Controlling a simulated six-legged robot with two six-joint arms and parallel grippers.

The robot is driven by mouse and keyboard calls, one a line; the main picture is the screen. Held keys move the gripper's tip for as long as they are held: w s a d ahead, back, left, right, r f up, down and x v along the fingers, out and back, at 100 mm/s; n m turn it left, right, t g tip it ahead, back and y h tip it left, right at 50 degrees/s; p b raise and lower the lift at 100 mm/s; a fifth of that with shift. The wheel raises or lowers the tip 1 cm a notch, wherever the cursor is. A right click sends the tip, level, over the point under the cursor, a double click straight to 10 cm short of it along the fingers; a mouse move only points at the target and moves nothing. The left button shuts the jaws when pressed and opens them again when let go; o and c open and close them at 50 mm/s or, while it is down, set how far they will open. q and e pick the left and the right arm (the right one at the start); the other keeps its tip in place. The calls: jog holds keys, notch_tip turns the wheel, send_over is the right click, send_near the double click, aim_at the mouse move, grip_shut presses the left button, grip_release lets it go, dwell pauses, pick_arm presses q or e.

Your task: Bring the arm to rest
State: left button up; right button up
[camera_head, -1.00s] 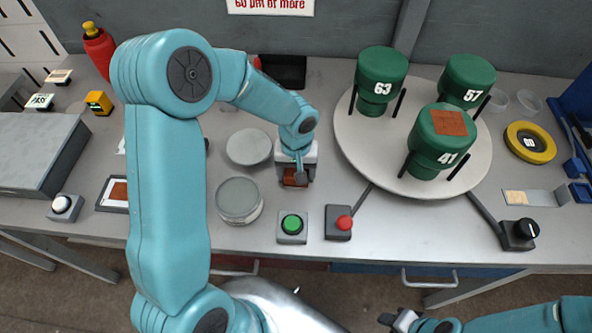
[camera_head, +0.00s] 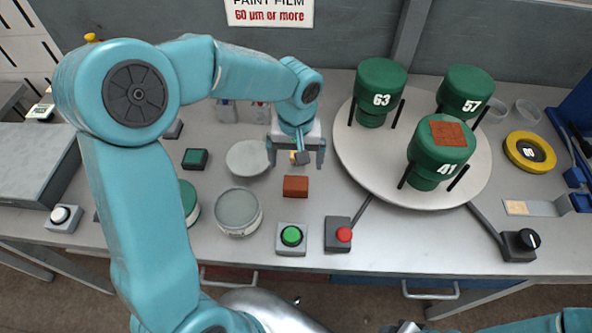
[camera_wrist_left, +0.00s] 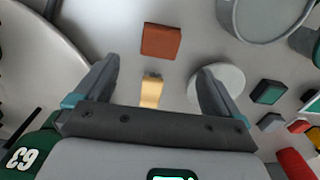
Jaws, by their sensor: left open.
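My left gripper (camera_head: 298,160) is open and empty above the table, left of the turntable. In the left wrist view its two fingers (camera_wrist_left: 160,90) stand wide apart. A rust-brown block (camera_head: 295,186) lies on the table just in front of the gripper; the left wrist view also shows it (camera_wrist_left: 161,42). A small tan piece (camera_wrist_left: 151,91) lies between the fingers in that view and is mostly hidden in the head view. Part of my right arm (camera_head: 545,324) shows at the bottom right; its gripper is mostly cut off at the bottom edge.
A turntable (camera_head: 355,150) carries green cylinders 63 (camera_head: 379,90), 57 (camera_head: 466,88) and 41 (camera_head: 437,160). A green button (camera_head: 291,235) and a red button (camera_head: 344,234) stand near the front edge. A grey tin (camera_head: 238,211) and pale disc (camera_head: 248,157) lie left of the gripper.

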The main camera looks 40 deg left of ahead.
pick_arm(q)
jog(key=shift+r, duration=0.9)
